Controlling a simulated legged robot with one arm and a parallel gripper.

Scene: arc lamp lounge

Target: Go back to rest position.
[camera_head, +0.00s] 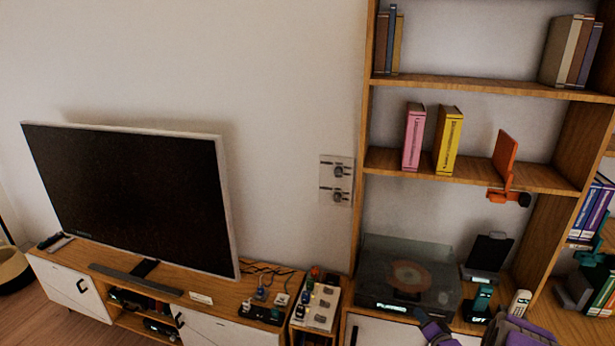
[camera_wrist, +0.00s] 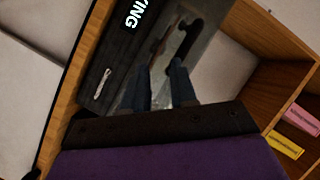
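My gripper (camera_wrist: 159,66) shows in the wrist view, with two dark blue fingers apart and nothing visible between them. The turntable (camera_wrist: 118,68), a dark box with a clear lid and lit lettering, lies beyond the fingers. I cannot tell how far the fingertips are from it. In the head view the turntable (camera_head: 382,297) stands on the low cabinet under the shelves, its lid apparently down.
A wooden bookcase (camera_head: 470,88) rises at the right, holding a pink book (camera_head: 413,137), a yellow book (camera_head: 448,140) and an orange bookend (camera_head: 504,158). A black phone dock (camera_head: 488,254) stands right of the turntable. A television (camera_head: 130,195) stands at the left.

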